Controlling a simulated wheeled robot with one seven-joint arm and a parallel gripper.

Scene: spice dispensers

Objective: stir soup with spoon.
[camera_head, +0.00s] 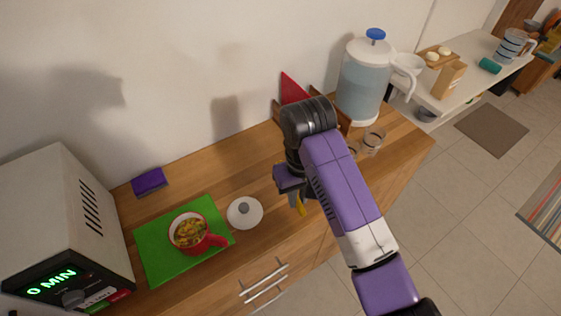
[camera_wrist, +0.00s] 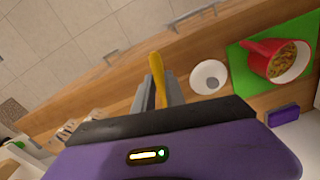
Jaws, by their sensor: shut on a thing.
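A red pot of soup (camera_head: 190,234) with a red handle stands on a green cutting board (camera_head: 160,262) at the left of the wooden counter. It also shows at the right of the wrist view (camera_wrist: 280,60). My gripper (camera_head: 297,201) is right of the pot and the white lid, near the counter's front edge. It is shut on a yellow spoon (camera_wrist: 156,66), whose lower part also shows below the jaws in the head view (camera_head: 301,209). The spoon is apart from the pot.
A white round lid (camera_head: 245,213) lies right of the board. A microwave (camera_head: 62,225) stands at the far left, with a purple sponge (camera_head: 149,182) behind the board. A large water dispenser (camera_head: 362,85) and glasses (camera_head: 374,141) stand at the right.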

